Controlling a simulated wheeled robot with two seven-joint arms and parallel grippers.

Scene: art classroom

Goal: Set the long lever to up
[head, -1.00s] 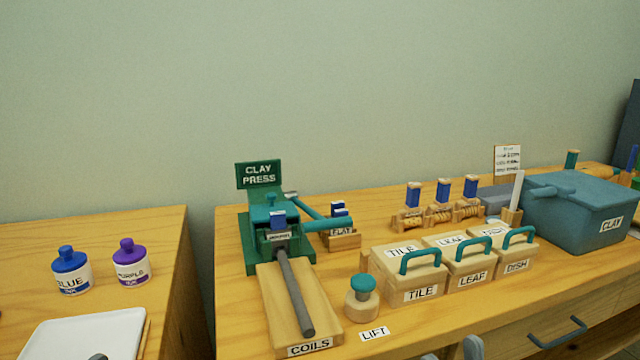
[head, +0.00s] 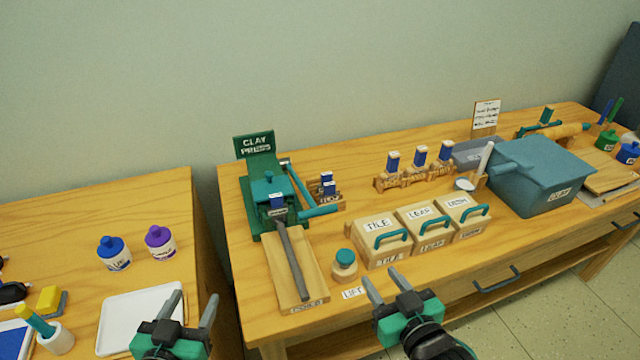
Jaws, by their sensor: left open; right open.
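The green clay press (head: 262,198) stands on the wooden table, its sign upright at the back. A long teal lever (head: 299,187) runs from a grey pivot at the press's right side down toward the front right. It ends in a thick teal grip (head: 320,211) lying low beside the press. My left gripper (head: 192,302) is open and empty near the white tray, left of the press and apart from it. My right gripper (head: 382,283) is open and empty at the table's front edge, in front of the LIFT label, apart from the lever.
A dark grey bar (head: 292,262) lies on the COILS board (head: 312,283) in front of the press. A round teal-topped knob (head: 344,262) and the lidded TILE box (head: 383,240), LEAF and third boxes stand to the right. Small blue-topped stamps (head: 328,186) sit close behind the grip.

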